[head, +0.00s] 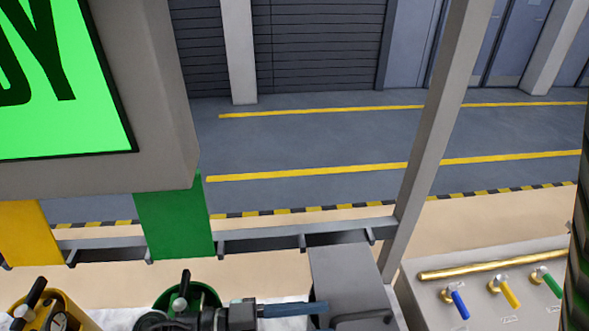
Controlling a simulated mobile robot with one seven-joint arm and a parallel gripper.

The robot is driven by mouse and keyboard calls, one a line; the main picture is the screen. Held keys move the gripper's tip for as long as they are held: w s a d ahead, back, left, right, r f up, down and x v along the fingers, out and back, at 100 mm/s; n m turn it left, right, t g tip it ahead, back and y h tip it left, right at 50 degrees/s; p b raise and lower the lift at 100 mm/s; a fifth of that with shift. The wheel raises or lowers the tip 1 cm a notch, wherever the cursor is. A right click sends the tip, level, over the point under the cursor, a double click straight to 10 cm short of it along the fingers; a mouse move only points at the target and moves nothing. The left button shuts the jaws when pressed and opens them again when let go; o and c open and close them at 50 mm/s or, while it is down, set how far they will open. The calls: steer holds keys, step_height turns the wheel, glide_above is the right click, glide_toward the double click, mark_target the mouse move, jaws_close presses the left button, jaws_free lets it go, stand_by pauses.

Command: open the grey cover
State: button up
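The grey cover (352,272) is a flat grey panel at the bottom centre, beside the slanted grey post. A dark grey bar handle (362,317) lies near its front edge. The cover looks down, but the frame cuts off its lower part. My gripper (318,308) comes in from the left along the bottom edge, dark-bodied with a blue finger. The finger's tip overlaps the cover's left side in the picture, left of the handle. I cannot tell whether it touches. Only one finger shows clearly, so its opening is unclear.
A panel (470,285) with blue, yellow and green levers is at right. A slanted post (432,140) rises beside the cover. A large green screen (60,80) hangs at upper left.

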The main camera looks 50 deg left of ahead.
steer(key=v, duration=0.2)
steer(key=shift+s+a+b, duration=0.2)
steer(key=shift+s+b, duration=0.05)
steer(key=shift+b, duration=0.1)
steer(key=shift+a, duration=0.1)
stand_by(0.3)
